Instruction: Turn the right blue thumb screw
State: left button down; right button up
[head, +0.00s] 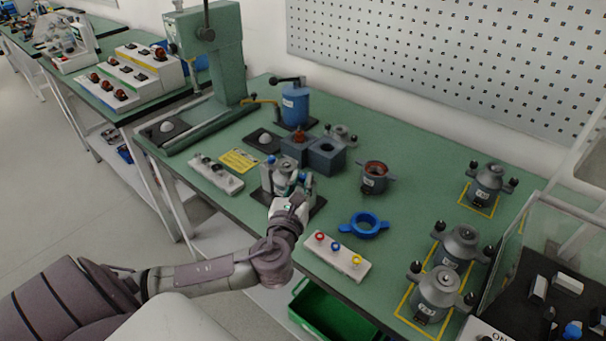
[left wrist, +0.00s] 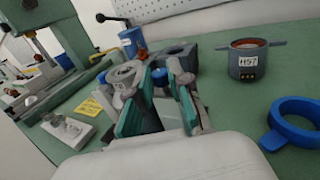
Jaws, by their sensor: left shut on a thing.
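A grey stator test fixture (head: 283,175) stands on a dark base plate on the green bench. Its ring-shaped grey top also shows in the left wrist view (left wrist: 124,76). My left gripper (head: 301,188) reaches the fixture's right side from the front. In the left wrist view its two teal-padded fingers (left wrist: 162,92) are closed around the right blue thumb screw (left wrist: 160,77), whose blue top shows between the fingertips. The lower part of the screw is hidden by the fingers. My right gripper is in neither view.
A blue ring (head: 363,225) and a white button box (head: 337,256) lie right of my arm. A labelled grey housing (head: 373,179) stands behind the ring. Dark blocks (head: 326,156) and a blue press (head: 295,103) stand behind the fixture. A white switch strip (head: 216,175) lies left.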

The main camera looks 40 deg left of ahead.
pick_arm(q)
jog(key=shift+a+m+t+h, duration=0.1)
jog(key=shift+m+t+h, duration=0.2)
jog(key=shift+m+h, duration=0.3)
jog(key=c, duration=1.1)
grip_release()
jog(key=shift+o, duration=0.2)
jog(key=shift+s, duration=0.1)
jog(key=v, duration=0.8)
